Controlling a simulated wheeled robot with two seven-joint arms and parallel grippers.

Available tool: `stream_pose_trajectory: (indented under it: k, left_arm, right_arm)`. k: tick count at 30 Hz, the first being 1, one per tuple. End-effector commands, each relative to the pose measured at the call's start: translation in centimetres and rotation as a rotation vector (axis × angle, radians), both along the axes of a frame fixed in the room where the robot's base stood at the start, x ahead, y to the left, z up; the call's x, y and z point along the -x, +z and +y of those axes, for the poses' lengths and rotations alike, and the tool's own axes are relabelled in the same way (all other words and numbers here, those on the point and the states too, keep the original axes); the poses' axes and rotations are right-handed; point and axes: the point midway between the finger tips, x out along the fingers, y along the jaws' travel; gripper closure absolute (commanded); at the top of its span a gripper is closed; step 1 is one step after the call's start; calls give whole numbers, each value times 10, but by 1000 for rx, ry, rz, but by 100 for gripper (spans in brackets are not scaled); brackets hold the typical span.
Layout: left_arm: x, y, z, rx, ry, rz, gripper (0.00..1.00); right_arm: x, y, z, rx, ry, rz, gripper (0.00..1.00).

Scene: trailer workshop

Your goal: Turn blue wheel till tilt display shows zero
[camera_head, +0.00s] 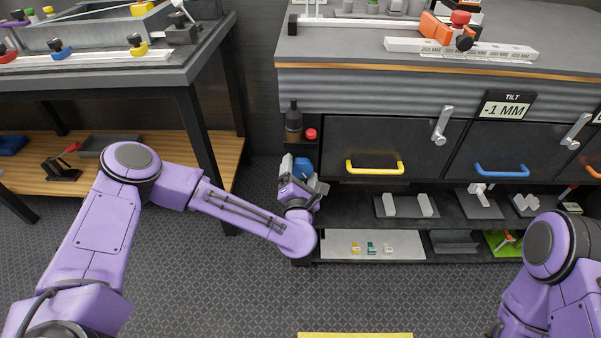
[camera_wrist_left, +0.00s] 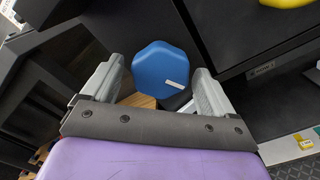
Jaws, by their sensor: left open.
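The blue wheel (camera_head: 302,168) is at the left end of the workbench, low beside the cabinet. My left gripper (camera_head: 303,180) is at the wheel. In the left wrist view the wheel (camera_wrist_left: 160,66) is a rounded blue knob with a white mark at its lower right. It shows between the two open grey fingers (camera_wrist_left: 158,84), with a gap visible on the left; contact on the right is unclear. The tilt display (camera_head: 504,108) on the bench front reads -1 MM. My right arm is at the right edge; its gripper is out of view.
A dark bottle (camera_head: 293,122) and a red knob (camera_head: 311,134) stand just above the wheel. Drawers with yellow (camera_head: 375,167) and blue (camera_head: 502,170) handles are to the right. Another bench (camera_head: 120,78) is at the left. The floor in front is mostly clear.

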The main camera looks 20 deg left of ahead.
Motion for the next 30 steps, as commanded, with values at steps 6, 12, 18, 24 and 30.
stream_pose_trajectory:
  k: [6,12,18,24,30]
  left_arm:
    - [0,0,0,0,-1,1,16]
    - [0,0,0,0,-1,0,69]
    - [0,0,0,-6,-1,1,69]
    - [0,2,-1,-55,-2,14,69]
    - [0,4,-1,-178,-1,47,69]
  right_arm:
    - [0,0,0,0,0,0,13]
    - [0,0,0,0,0,0,13]
    - [0,1,0,0,0,0,13]
    - [0,4,0,0,0,0,13]
    - [0,12,0,0,0,0,13]
